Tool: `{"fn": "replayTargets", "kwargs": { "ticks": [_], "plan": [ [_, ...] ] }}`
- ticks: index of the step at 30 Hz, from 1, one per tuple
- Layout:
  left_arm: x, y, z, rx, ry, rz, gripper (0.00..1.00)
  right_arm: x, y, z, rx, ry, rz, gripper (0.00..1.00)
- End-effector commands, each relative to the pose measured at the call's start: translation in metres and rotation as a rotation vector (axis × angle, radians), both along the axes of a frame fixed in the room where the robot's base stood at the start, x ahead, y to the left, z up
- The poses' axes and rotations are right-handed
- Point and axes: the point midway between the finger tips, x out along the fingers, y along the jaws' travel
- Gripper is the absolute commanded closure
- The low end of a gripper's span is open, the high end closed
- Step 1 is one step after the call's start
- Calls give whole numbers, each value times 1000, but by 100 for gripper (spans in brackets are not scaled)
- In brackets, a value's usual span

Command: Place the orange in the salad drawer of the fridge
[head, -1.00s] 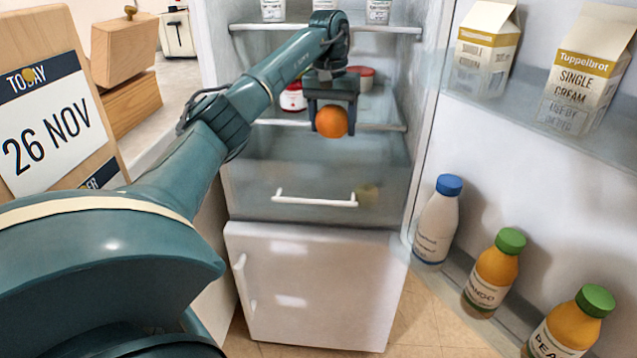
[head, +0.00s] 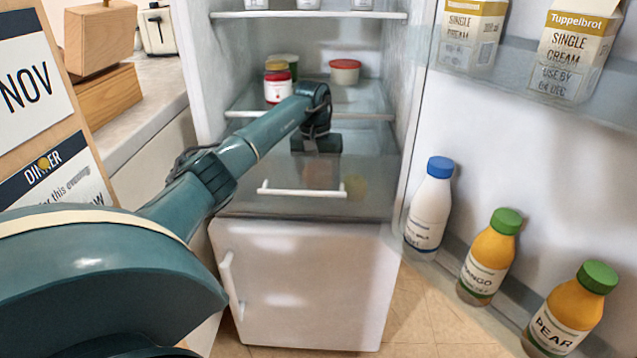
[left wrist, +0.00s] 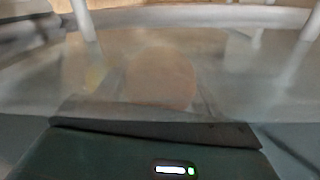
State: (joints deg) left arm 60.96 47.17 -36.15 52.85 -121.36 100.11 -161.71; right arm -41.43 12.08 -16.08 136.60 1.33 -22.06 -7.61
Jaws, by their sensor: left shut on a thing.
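The orange (head: 321,174) shows dimly through the frosted front of the salad drawer (head: 240,202), low in the fridge. My left gripper (head: 320,165) is shut on it, pointing down, with its fingers behind the drawer front and its body above the front's top edge. In the left wrist view the orange (left wrist: 160,78) is a pale, hazy round shape just beyond the gripper. Whether it touches the drawer floor cannot be told. The white drawer handle (head: 300,190) is in front. My right gripper is not in view.
A glass shelf (head: 355,108) with a red jar (head: 277,88) and a red-lidded tub (head: 344,72) is above. The open door at right holds bottles, including a white one (head: 430,210), and cartons.

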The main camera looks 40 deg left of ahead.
Motion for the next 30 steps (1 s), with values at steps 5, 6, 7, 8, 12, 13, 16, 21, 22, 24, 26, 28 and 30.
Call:
{"fn": "replayTargets", "kwargs": {
  "ticks": [5,6,7,8,12,13,16,21,22,24,26,28,30],
  "plan": [
    [0,0,-16,0,-1,-1,62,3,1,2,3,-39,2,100],
    [0,0,-15,1,-2,-1,62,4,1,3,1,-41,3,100],
    [0,0,-15,1,-2,-1,62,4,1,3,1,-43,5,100],
    [0,0,-15,0,-1,-1,62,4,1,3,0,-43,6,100],
    [0,0,-17,1,-1,-1,62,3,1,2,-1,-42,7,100],
    [0,0,-18,1,-1,-1,62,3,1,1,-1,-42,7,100],
    [0,0,-21,0,0,0,62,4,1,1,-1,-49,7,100],
    [0,0,-26,1,0,0,62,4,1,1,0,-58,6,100],
    [0,0,-27,1,0,0,62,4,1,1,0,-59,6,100],
    [0,0,-27,0,-1,0,62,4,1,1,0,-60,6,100],
    [0,0,-28,1,0,0,33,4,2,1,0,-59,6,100],
    [0,0,-27,1,0,0,27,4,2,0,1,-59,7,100],
    [0,0,-27,1,0,0,22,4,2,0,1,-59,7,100]
  ]
}}
